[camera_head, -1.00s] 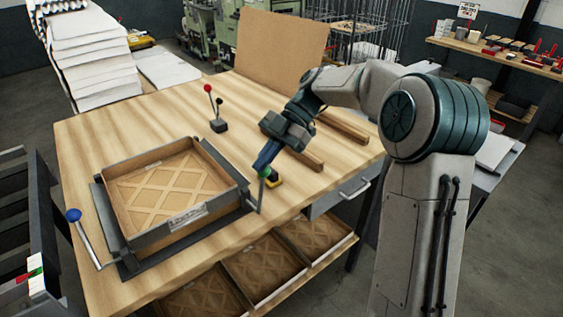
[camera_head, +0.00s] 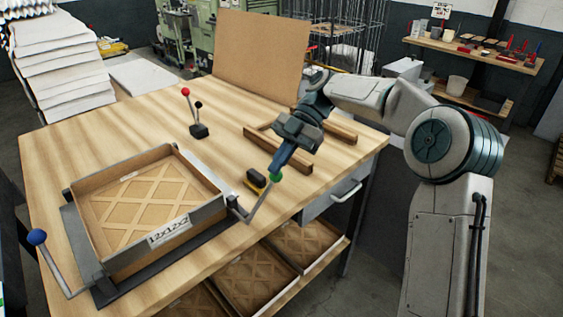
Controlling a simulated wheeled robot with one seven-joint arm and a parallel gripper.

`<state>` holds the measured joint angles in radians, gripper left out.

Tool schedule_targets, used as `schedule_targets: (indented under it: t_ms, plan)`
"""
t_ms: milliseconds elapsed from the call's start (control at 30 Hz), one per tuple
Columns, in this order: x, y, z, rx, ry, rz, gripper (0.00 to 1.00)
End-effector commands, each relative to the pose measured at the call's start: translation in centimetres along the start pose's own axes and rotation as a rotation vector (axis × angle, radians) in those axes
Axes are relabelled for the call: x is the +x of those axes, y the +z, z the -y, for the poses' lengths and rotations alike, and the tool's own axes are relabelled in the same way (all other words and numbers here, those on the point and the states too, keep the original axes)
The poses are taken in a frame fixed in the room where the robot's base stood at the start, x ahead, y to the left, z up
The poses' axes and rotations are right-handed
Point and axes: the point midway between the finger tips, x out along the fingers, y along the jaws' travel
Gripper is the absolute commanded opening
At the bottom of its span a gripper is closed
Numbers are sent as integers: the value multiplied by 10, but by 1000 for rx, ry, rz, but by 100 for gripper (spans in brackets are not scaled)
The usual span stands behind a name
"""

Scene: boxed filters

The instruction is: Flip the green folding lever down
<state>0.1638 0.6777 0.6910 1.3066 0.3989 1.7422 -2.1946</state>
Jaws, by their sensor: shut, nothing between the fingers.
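The green folding lever has a green ball knob (camera_head: 275,177) on a grey rod (camera_head: 258,201). The rod is hinged at the right corner of the grey fixture (camera_head: 208,222) and leans up and to the right. My gripper (camera_head: 277,169) is shut and points down at the green knob, at or just above it. I cannot tell whether it touches the knob. A boxed filter (camera_head: 140,205) in a brown frame sits in the fixture. A second lever with a blue knob (camera_head: 37,237) leans outward at the fixture's left end.
A small stand (camera_head: 199,131) with red and black knobs is farther back. Wooden rails (camera_head: 340,131) lie behind my gripper. More filters (camera_head: 247,280) are on a shelf below the tabletop.

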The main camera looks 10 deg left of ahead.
Motion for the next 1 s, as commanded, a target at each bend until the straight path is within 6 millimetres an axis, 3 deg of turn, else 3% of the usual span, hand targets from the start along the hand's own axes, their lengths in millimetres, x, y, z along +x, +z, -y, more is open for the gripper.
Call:
schedule_targets:
  t_ms: [33,533,733,900,1000]
  plan:
    - [1,18,7,28,-3,14,0]
    - [1,20,8,32,-1,13,0]
    - [-6,2,7,25,4,11,0]
    - [-16,-39,0,5,8,7,0]
    - [-27,-22,1,2,10,1,0]
